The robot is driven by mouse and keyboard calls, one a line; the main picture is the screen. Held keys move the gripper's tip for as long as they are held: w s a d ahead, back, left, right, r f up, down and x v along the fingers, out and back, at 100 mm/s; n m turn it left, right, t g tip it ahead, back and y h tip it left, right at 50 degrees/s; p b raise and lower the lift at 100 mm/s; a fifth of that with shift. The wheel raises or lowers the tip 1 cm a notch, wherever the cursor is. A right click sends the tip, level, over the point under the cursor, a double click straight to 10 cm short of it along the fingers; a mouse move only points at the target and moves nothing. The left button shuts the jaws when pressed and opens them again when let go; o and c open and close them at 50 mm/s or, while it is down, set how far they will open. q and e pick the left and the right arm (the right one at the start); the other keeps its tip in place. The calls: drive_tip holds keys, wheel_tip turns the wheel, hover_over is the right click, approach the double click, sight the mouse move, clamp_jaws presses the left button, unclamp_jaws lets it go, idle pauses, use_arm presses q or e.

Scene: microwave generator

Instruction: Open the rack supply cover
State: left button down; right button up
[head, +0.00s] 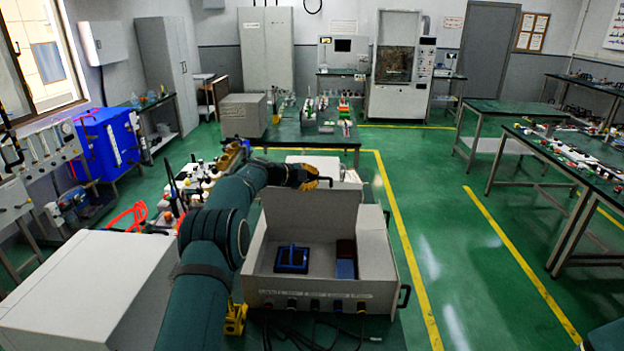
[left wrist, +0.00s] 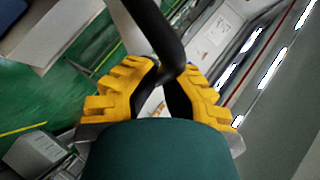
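The rack supply is a light grey box (head: 375,255) in the middle of the head view, with black side handles and several knobs along its front. Its cover (head: 310,212) stands raised, roughly upright, and the interior shows a blue framed part (head: 292,259) and a dark brown and blue block (head: 346,258). My left gripper (head: 308,179) is at the cover's top edge. In the left wrist view its yellow fingers (left wrist: 168,86) close around a black curved handle (left wrist: 160,35). My right gripper cannot be made out.
A white box (head: 80,285) stands at the left, beside my left arm. A yellow part (head: 235,318) shows at the box's front left corner, near dark cables (head: 300,335). A bench (head: 300,135) with equipment stands behind. Green floor (head: 455,250) is clear on the right.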

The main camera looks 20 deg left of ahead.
use_arm(q)
drive_tip(key=shift+a+f, duration=0.1)
drive_tip(key=shift+f, duration=0.2)
drive_tip(key=c, duration=1)
unclamp_jaws()
drive_tip(key=shift+w, duration=0.1)
drive_tip(key=shift+r, duration=0.15)
drive_tip(key=shift+s+a+r, duration=0.3)
drive_tip(key=shift+s+a, duration=0.1)
drive_tip(key=shift+s, duration=0.1)
drive_tip(key=v, duration=1)
drive_tip(key=shift+s+a, duration=0.15)
drive_tip(key=shift+s, duration=0.15)
